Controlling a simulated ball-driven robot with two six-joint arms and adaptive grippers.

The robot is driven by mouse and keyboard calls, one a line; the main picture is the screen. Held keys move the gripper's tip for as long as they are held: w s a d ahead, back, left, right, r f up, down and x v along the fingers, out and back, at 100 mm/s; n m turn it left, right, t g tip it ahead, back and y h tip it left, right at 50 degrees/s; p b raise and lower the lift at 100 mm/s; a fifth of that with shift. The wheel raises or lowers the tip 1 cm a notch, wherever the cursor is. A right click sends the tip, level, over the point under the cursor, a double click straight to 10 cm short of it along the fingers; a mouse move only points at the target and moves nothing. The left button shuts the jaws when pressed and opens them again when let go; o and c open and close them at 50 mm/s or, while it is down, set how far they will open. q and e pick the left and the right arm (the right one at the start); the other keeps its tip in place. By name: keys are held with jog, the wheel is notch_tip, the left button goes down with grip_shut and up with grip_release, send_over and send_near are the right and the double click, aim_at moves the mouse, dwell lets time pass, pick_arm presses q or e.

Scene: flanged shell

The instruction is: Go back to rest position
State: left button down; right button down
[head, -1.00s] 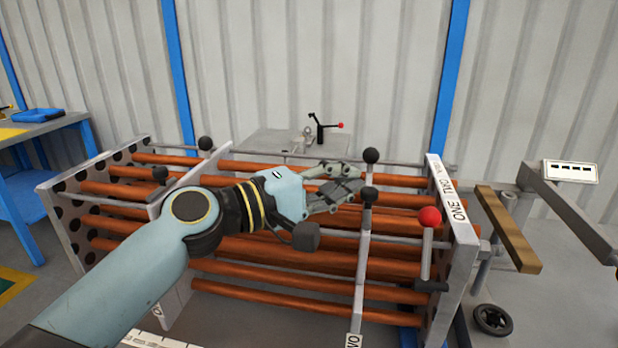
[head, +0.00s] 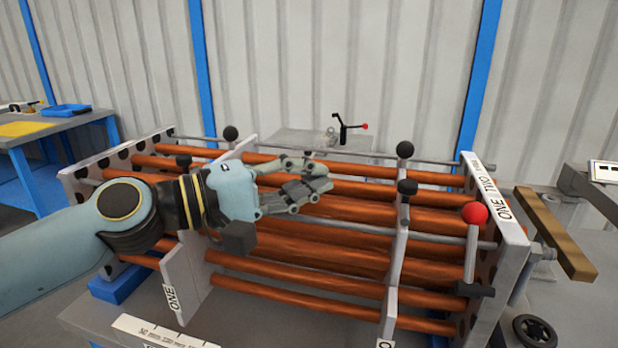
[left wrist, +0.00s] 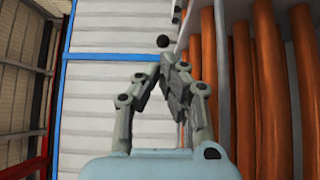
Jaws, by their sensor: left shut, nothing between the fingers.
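My left gripper (head: 318,178) is shut and empty. In the head view it hangs in front of the copper tube bundle (head: 300,280), with its fingers pointing right toward the middle plate. In the left wrist view the left gripper's fingertips (left wrist: 168,65) come together with nothing between them. The tube bundle (left wrist: 268,100) runs along the right of that view, apart from the fingers. The end plate marked ONE TWO (head: 500,215) stands at the bundle's right end. A plate marked ONE (head: 185,280) stands behind and below my wrist. My right gripper is not in view.
A lever with a red ball (head: 474,213) stands by the right plate. Black knobs (head: 404,149) stick up along the bundle. A blue-framed workbench (head: 60,125) is at the left. A grey stand with a lever (head: 343,132) is behind. The air above the bundle is free.

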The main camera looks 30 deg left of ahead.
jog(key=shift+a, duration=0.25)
pick_arm(q)
jog(key=s+d+f+m+g+y, duration=0.1)
jog(key=s+d+f+m+g, duration=0.2)
jog(key=s+f+m, duration=0.25)
jog(key=s+d+f+m+g+y, duration=0.2)
jog(key=s+f+m+g, duration=0.2)
jog(key=f+m, duration=0.15)
jog(key=s+a+f+m+g+y, duration=0.2)
jog(key=s+a+f+g+y, duration=0.3)
jog(key=s+a+f+y, duration=0.45)
jog(key=s+a+f+g+h+b, duration=0.1)
jog(key=s+f, duration=0.1)
jog(key=f, duration=1.1)
jog(key=s+a+f+h+b, duration=0.1)
jog(key=s+f+b, duration=0.1)
jog(key=f, duration=1.1)
jog(key=s+a+f+n+g+b, duration=0.1)
jog(key=s+f+b, duration=0.1)
jog(key=s+f, duration=1.5)
jog(key=shift+s+f, duration=0.35)
jog(key=shift+f, duration=0.25)
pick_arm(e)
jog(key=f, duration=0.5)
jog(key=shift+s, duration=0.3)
